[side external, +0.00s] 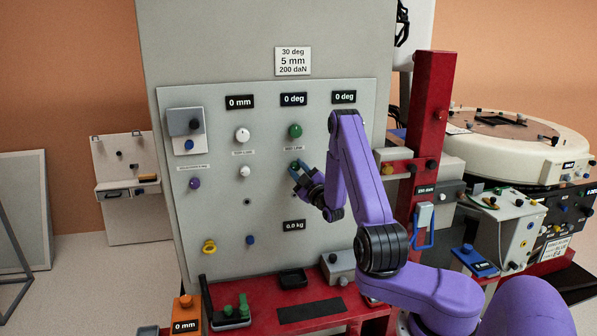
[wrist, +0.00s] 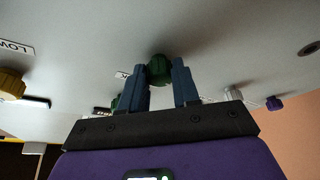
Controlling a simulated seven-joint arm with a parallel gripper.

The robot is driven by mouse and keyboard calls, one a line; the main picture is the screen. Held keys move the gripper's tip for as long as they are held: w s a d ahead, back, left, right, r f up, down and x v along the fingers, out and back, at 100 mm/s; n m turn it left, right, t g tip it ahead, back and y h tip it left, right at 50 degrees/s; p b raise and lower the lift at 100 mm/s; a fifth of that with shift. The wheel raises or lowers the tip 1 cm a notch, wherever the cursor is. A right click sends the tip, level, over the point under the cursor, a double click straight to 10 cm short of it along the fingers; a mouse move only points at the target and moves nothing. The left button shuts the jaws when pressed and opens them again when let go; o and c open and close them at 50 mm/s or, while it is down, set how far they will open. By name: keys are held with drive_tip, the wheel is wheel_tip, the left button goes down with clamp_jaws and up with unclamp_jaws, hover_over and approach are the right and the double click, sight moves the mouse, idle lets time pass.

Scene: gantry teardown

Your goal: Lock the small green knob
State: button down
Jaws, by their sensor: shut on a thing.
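The small green knob (side external: 294,164) sticks out of the grey panel in the side view, below a larger green knob (side external: 295,131). My gripper (side external: 299,172) is at the small knob, its blue fingers reaching to the panel from the lower right. In the wrist view the small green knob (wrist: 159,68) sits between the two blue fingertips of my gripper (wrist: 161,80), which are shut on it. The fingers partly cover it in the side view, and I cannot make out its marking or turn angle.
White knobs (side external: 242,135) and a purple knob (side external: 195,183) stand on the panel to the left. Displays reading 0 deg (side external: 293,99) sit above. A red post (side external: 431,130) rises right of my arm. A red bench (side external: 300,300) with several small items lies below.

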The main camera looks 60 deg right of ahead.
drive_tip(key=shift+n, duration=0.3)
drive_tip(key=c, duration=0.8)
unclamp_jaws()
drive_tip(key=shift+v, duration=8.7)
drive_tip(key=shift+r, duration=0.1)
